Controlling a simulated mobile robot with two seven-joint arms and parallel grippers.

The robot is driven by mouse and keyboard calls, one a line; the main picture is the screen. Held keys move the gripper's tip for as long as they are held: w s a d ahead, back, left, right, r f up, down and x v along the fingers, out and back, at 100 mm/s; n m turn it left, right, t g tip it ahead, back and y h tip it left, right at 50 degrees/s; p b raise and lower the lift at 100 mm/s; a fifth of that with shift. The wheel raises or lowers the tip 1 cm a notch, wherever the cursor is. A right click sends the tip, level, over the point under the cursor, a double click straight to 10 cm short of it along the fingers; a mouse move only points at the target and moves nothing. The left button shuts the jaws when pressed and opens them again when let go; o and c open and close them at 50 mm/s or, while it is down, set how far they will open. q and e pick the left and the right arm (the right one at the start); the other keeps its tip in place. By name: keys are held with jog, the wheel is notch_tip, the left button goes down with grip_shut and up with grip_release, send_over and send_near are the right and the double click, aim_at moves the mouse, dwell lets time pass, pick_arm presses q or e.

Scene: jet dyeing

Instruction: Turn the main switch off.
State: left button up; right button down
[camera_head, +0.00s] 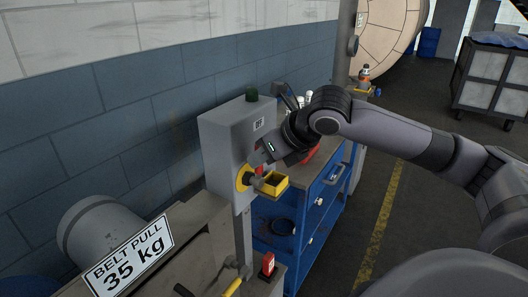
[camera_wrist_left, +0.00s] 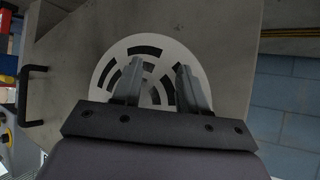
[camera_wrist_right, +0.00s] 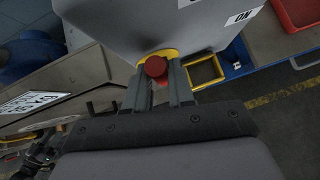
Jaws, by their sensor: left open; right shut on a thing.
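The main switch is on a grey box (camera_head: 222,150) on a post by the wall. Its red knob (camera_wrist_right: 155,67) sits on a round yellow plate (camera_wrist_right: 168,54). The yellow plate also shows in the head view (camera_head: 242,177). My right gripper (camera_head: 262,168) reaches the front of the box and is shut on the red knob, its fingers on either side of it. The arm hides part of the switch in the head view. My left gripper (camera_wrist_left: 157,74) is open and empty, facing a white disc with dark slots (camera_wrist_left: 112,52); it is not in the head view.
A yellow open holder (camera_head: 272,187) juts out beside the switch. A blue cabinet (camera_head: 325,195) stands behind the box. A red-topped part (camera_head: 268,264) and a belt-pull sign (camera_head: 130,259) are in front.

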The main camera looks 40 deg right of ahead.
jog(key=shift+s+a, duration=0.1)
jog(key=shift+a, duration=0.1)
dwell(0.4)
jog(key=c, duration=1.3)
grip_release()
jog(key=shift+v, duration=3.5)
jog(key=shift+a, duration=0.2)
